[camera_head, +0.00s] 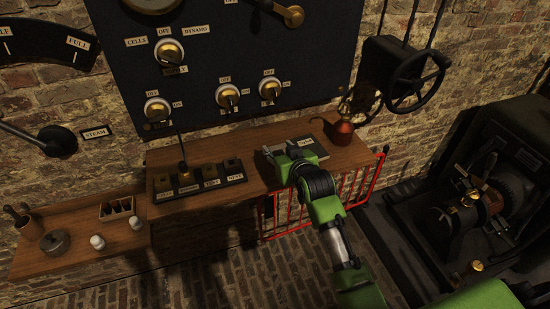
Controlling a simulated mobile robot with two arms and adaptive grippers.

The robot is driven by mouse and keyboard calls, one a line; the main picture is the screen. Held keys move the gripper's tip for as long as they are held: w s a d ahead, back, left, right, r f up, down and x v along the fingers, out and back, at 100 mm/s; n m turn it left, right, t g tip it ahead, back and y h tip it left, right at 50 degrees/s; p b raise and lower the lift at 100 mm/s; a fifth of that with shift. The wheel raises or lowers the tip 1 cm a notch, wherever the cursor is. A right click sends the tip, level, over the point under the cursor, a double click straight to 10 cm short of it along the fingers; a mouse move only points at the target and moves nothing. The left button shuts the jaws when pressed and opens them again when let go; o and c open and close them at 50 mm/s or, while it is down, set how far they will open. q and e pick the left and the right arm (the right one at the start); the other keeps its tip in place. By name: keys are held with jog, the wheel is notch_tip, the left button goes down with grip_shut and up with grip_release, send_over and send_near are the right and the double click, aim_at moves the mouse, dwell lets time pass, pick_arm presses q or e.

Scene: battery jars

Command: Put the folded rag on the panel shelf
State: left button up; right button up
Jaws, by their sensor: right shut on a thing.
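The panel shelf (222,150) is a wooden board on the brick wall under the dark panel. My right gripper (303,165) is over its right half, with the green arm reaching in from the lower right. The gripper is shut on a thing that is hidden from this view. I cannot make out the folded rag. A flat grey-green thing (276,154) with a pale label lies just beyond the gripper. I cannot tell whether they touch. My left gripper is out of view.
A labelled black tray (240,179) with several slots stands left of the gripper. A red rail (369,183) runs under the shelf.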

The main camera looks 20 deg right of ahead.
jog(key=shift+w+a+f, duration=0.25)
jog(key=shift+f, duration=0.2)
jog(key=shift+w+a+f, duration=0.2)
jog(key=shift+w+f, duration=0.05)
jog(key=shift+f, duration=0.15)
jog(key=shift+f+p, duration=0.4)
jog(key=shift+f, duration=1.25)
jog(key=o, duration=1)
jog(key=v, duration=1.2)
jog(key=shift+w, duration=0.1)
